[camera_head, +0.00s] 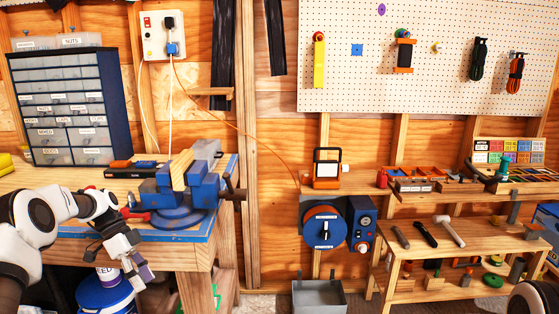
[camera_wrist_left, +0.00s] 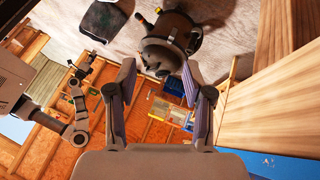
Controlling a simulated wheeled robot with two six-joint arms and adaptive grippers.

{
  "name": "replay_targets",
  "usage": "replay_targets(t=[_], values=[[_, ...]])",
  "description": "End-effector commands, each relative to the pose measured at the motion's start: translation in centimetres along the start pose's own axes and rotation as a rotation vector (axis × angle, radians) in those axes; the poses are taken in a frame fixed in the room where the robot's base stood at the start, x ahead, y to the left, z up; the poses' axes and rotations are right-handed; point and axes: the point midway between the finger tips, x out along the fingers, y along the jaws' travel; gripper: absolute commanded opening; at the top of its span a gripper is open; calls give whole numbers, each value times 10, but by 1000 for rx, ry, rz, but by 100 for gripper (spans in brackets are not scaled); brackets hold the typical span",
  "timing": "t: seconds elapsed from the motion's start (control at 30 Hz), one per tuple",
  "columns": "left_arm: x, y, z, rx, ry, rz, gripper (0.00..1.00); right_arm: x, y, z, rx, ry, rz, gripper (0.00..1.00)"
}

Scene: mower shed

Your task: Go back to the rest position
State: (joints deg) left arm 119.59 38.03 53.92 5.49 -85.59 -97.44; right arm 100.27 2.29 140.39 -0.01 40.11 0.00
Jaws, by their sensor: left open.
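My left gripper (camera_head: 140,272) hangs off the front edge of the workbench (camera_head: 185,252), low at the left of the head view, pointing down. In the left wrist view its two fingers (camera_wrist_left: 158,72) stand wide apart with nothing between them. The blue vise (camera_head: 180,190) on the bench is to the right of and above this gripper, apart from it, with a wooden block in its jaws. A rounded part of my right arm (camera_head: 535,300) shows at the bottom right corner of the head view. I cannot make out the right gripper.
A blue bucket (camera_head: 105,293) stands under the bench close to the left gripper. A drawer cabinet (camera_head: 70,105) is on the bench. A grey bin (camera_head: 318,297) is on the floor. A wooden shelf (camera_head: 455,238) with tools stands right.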

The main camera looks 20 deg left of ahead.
Motion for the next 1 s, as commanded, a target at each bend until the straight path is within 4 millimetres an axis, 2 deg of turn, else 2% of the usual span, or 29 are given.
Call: replay_targets(t=[0.03, 0.17, 0.2, 0.27, 0.3, 0.37, 0.4, 0.47, 0.5, 0.6, 0.7, 0.77, 0.9, 1.0], values=[[39, 3, -7, -15, -46, 54, 51, 0, 0, 0, 0, 0, 0, 40], [153, 26, -14, -100, -190, 150, 51, 0, 0, 0, 0, 0, 0, 40], [188, 38, -12, -135, -238, 168, 51, 0, 0, 0, 0, 0, 0, 40], [238, 61, -5, -191, -312, 184, 51, 0, 0, 0, 0, 0, 0, 40], [269, 80, 2, -231, -362, 187, 51, 0, 0, 0, 0, 0, 0, 40], [311, 113, 14, -294, -434, 177, 51, 0, 0, 0, 0, 0, 0, 40], [337, 138, 24, -340, -482, 160, 51, 0, 0, 0, 0, 0, 0, 40], [369, 180, 41, -416, -548, 116, 51, 0, 0, 0, 0, 0, 0, 40], [385, 210, 53, -474, -586, 70, 51, 0, 0, 0, 0, 0, 0, 40], [402, 270, 73, -639, -608, -102, 51, 0, 0, 0, 0, 0, 0, 40], [395, 292, 75, -828, -506, -306, 51, 0, 0, 0, 0, 0, 0, 40], [391, 288, 71, -936, -408, -415, 51, 0, 0, 0, 0, 0, 0, 40], [387, 251, 55, -1103, -191, -589, 51, 0, 0, 0, 0, 0, 0, 40], [387, 250, 55, -1149, -172, -600, 51, 0, 0, 0, 0, 0, 0, 40]])
